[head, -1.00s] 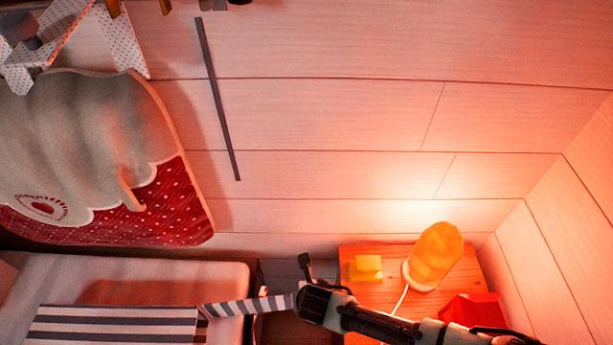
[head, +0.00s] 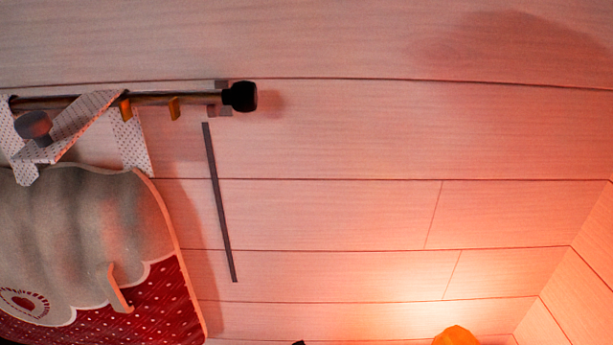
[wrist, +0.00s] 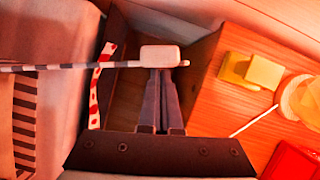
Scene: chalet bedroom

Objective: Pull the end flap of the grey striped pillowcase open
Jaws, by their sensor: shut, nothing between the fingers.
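The wrist view shows part of the grey striped pillowcase (wrist: 24,115) on the bed at the left. A thin striped strip (wrist: 60,67), apparently its end flap seen nearly edge-on, runs right from it to a pale rounded block (wrist: 160,55). My gripper (wrist: 160,74) is shut and empty, its dark fingertips just under that block. I cannot tell whether they touch it. The head view now shows neither pillowcase nor flap.
A wooden nightstand (wrist: 225,105) with a yellow block (wrist: 250,70), lamp (wrist: 302,98) and red object (wrist: 292,162) stands close right. A red-and-white strip (wrist: 101,78) hangs at the bed's edge.

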